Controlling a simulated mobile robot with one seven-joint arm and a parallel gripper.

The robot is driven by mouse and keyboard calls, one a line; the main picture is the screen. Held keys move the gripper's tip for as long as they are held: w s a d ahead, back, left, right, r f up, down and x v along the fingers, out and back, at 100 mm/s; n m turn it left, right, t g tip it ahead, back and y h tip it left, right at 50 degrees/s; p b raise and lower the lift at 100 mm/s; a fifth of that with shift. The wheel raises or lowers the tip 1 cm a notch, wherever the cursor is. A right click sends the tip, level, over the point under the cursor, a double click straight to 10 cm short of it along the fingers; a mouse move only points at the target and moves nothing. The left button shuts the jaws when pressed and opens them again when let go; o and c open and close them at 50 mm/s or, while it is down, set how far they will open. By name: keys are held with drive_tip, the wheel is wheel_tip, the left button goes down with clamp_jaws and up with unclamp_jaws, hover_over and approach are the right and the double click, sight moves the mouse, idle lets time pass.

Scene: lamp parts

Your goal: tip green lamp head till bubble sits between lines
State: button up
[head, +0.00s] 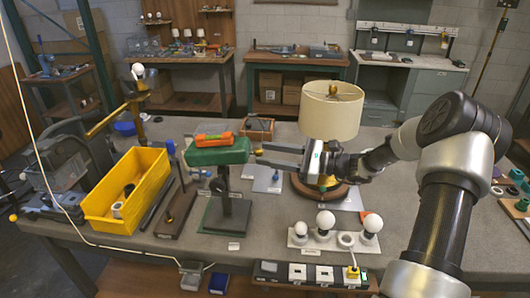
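The green lamp head (218,153) sits on a dark upright stand (230,213) at the centre left of the table. It looks close to level, its right end perhaps a little higher. An orange level (213,139) lies along its top; the bubble and lines are too small to read. A small brass-coloured knob (258,152) shows at the right end of the head. My gripper (262,154) reaches in from the right, its fingers apart and their tips close by the knob. I cannot tell whether they touch it.
A cream lampshade lamp (331,110) stands just behind my gripper. A white bulb holder (320,243) with bulbs is in front. A yellow bin (125,190) stands at left, a dark tray (177,211) between it and the stand. A small wooden box (257,129) is behind.

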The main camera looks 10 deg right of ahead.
drive_tip(key=shift+x, duration=0.8)
clamp_jaws()
drive_tip(key=shift+s+d+f+b, duration=0.1)
drive_tip(key=shift+d+f+b, duration=0.15)
drive_tip(key=shift+f, duration=0.35)
drive_tip(key=shift+s+d+f+b, duration=0.15)
drive_tip(key=shift+d+f, duration=0.15)
drive_tip(key=shift+f, duration=0.3)
unclamp_jaws()
drive_tip(key=shift+w+r, duration=0.1)
drive_tip(key=b+v, duration=0.1)
drive_tip(key=v, duration=1.6)
drive_tip(key=shift+d, duration=0.15)
